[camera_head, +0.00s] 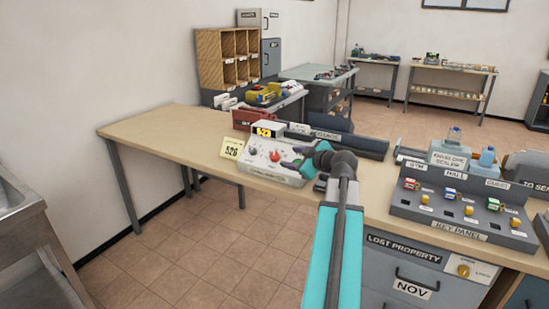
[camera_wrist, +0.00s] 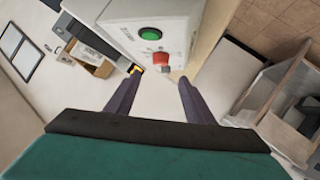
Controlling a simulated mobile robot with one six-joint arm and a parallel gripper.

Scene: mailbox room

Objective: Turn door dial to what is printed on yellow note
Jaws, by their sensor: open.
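A white control box (camera_head: 268,171) stands on the long wooden counter. It carries a red dial (camera_head: 275,155) on its top panel; the panel lettering is too small to read. The yellow note (camera_head: 232,148) leans at the box's left side and appears to read 526. A yellow display (camera_head: 266,132) behind the box seems to show 523. My gripper (camera_head: 303,158) is at the box's right side. In the wrist view, my open, empty gripper (camera_wrist: 158,78) points toward a red knob (camera_wrist: 151,61), which shows just beyond the fingertips below a green button (camera_wrist: 149,34). Contact cannot be told.
The key panel (camera_head: 459,235) and an envelope sealer (camera_head: 449,155) stand right of my arm on the counter (camera_head: 165,137). Low trays (camera_head: 336,140) lie behind the box. The counter's left end is clear. A metal sink (camera_head: 15,200) stands at the left.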

